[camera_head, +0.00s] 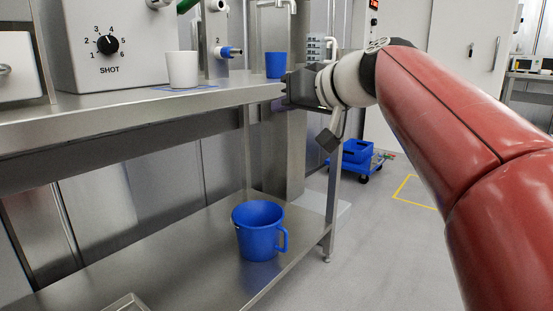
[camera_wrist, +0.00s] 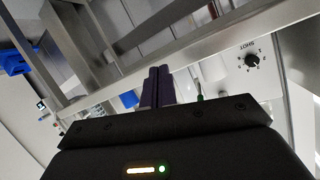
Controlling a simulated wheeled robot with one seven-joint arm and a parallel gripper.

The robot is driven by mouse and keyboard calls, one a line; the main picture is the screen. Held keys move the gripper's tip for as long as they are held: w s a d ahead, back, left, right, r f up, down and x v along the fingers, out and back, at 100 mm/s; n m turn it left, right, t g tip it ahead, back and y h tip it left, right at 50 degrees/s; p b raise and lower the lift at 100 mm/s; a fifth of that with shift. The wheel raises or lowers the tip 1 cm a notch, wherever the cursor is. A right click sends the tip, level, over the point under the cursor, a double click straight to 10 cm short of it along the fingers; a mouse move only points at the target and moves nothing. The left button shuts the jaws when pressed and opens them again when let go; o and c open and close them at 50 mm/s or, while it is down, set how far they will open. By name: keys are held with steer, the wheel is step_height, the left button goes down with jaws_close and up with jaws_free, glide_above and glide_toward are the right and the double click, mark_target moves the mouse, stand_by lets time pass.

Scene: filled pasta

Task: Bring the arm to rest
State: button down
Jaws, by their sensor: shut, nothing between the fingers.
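My red and white arm reaches in from the right in the head view and ends at my dark gripper (camera_head: 288,90), at the right end of the steel worktop (camera_head: 130,108). In the wrist view my gripper's two dark fingers (camera_wrist: 157,84) lie side by side, shut and empty. In the head view the fingertips are hard to make out against the worktop's end. A blue cup (camera_head: 275,64) stands just behind and left of my gripper. I cannot tell whether my gripper touches the worktop edge.
A white cup (camera_head: 182,70) stands on a blue-marked spot before a machine with a SHOT dial (camera_head: 107,45). A blue jug (camera_head: 259,232) stands on the lower shelf (camera_head: 200,262). A blue cart (camera_head: 358,160) stands behind on the floor. The floor at right is mostly clear.

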steer(key=s+d+f+m+g+h, duration=0.25)
steer(key=s+d+f, duration=0.25)
steer(key=s+f, duration=0.45)
steer(key=s+d+f+m+g+h, duration=0.1)
steer(key=s+d+f+h, duration=0.45)
steer(key=f, duration=0.75)
steer(key=s+d+f+m+g+h, duration=0.1)
steer(key=s+d+f+m+g, duration=0.15)
steer(key=s+f, duration=0.85)
step_height(320, 180, up, 13)
steer(key=w+t+p, duration=0.1)
steer(key=p, duration=1.2)
steer(key=shift+d+n, duration=0.4)
steer(key=shift+w, duration=0.1)
